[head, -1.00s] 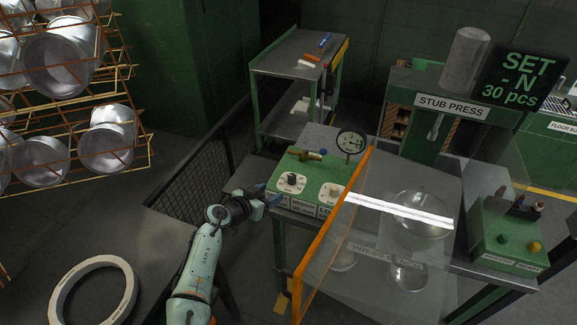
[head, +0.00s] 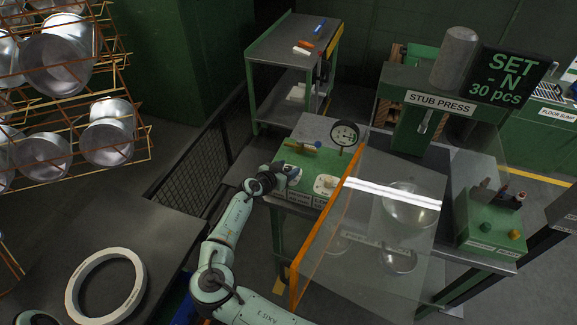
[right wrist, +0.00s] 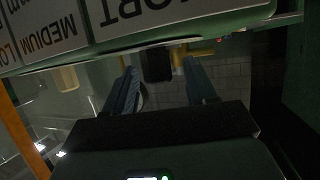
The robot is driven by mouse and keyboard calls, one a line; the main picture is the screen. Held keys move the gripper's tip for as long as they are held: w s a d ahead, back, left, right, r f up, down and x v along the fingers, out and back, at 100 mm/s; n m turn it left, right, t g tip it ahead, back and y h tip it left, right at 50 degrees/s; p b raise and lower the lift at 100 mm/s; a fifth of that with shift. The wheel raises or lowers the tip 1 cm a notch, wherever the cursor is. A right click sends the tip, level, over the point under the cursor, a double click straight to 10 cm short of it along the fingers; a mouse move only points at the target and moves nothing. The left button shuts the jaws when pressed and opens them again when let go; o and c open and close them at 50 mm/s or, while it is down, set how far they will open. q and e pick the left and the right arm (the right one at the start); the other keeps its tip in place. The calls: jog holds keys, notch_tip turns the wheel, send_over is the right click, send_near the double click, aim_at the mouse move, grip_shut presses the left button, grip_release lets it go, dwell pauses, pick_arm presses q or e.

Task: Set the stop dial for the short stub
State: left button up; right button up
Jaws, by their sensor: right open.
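The green panel (head: 317,157) beside the press carries two dials. The right dial (head: 326,183), with a pale knob, shows in the head view. The left dial, dark-knobbed a second ago, is now mostly hidden behind my right gripper (head: 293,174). In the right wrist view my gripper is open, and a dark block (right wrist: 157,64), apparently that knob, stands between the two fingers without clear contact. The panel's label strip (right wrist: 80,28) reads upside down there, with MEDIUM and part of SHORT legible. The sign (head: 502,77) reads SET -N 30 pcs. My left gripper is not in view.
An orange-edged clear guard (head: 326,233) stands just right of the dials. A round gauge (head: 344,134) and a brass fitting (head: 303,144) sit behind them. The stub press (head: 440,100) is farther right. A mesh fence (head: 193,172) lies left.

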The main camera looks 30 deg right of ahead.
jog(key=shift+w+d+f, duration=0.2)
jog(key=shift+w+d, duration=0.05)
jog(key=shift+d, duration=0.2)
jog(key=shift+s, duration=0.1)
jog(key=c, duration=1)
jog(key=shift+o, duration=0.2)
jog(key=shift+g, duration=0.3)
jog(key=shift+m+g+h, duration=0.5)
jog(key=shift+m+g, duration=0.8)
jog(key=shift+m, duration=0.2)
jog(key=o, duration=1)
jog(key=shift+c, duration=0.2)
